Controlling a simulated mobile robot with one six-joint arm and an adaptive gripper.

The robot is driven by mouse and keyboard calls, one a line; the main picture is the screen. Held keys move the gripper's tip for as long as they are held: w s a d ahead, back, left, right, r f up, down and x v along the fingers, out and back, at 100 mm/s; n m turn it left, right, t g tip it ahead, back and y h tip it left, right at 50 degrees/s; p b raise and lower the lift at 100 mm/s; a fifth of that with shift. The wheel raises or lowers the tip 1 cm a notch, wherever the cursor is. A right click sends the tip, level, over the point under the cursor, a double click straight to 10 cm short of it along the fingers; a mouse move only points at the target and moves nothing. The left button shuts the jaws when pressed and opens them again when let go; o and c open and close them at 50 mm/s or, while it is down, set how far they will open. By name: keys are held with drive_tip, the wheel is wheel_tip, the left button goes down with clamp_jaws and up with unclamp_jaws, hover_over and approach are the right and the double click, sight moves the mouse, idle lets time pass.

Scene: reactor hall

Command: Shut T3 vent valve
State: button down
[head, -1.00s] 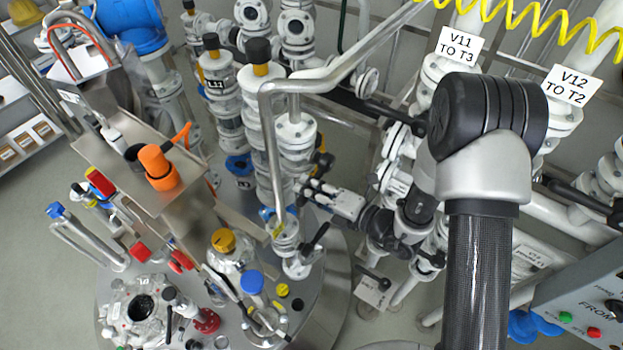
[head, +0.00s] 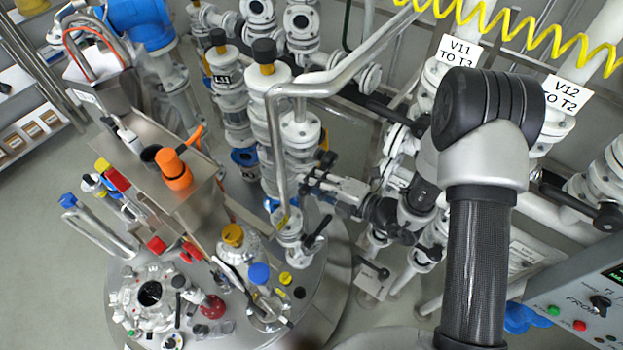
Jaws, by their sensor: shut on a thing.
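My gripper (head: 313,181) reaches in from the right at mid-height, beside the steel and glass vessel column. Its fingers are shut on a small dark part, seemingly a valve handle (head: 326,159), next to the bent steel pipe (head: 276,150). The fingers hide most of this part, and its exact angle cannot be told. No readable label marks it as the T3 vent valve. Below the gripper, another valve with a black lever (head: 318,232) stands on the vessel lid, apart from the fingers. A sign reading V11 TO T3 (head: 459,50) hangs at upper right.
The round steel lid (head: 325,275) carries several fittings, including a blue cap (head: 259,273) and a yellow cap (head: 233,235). White pipes and the V12 TO T2 sign (head: 566,94) crowd the right. A control panel (head: 590,300) is at lower right.

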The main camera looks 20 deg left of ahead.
drive_tip(key=c, duration=1.5)
unclamp_jaws()
drive_tip(key=shift+o, duration=0.2)
drive_tip(key=shift+d, duration=0.2)
drive_tip(key=v, duration=1.1)
drive_tip(key=shift+s+d+r, duration=0.2)
drive_tip(key=shift+d, duration=0.15)
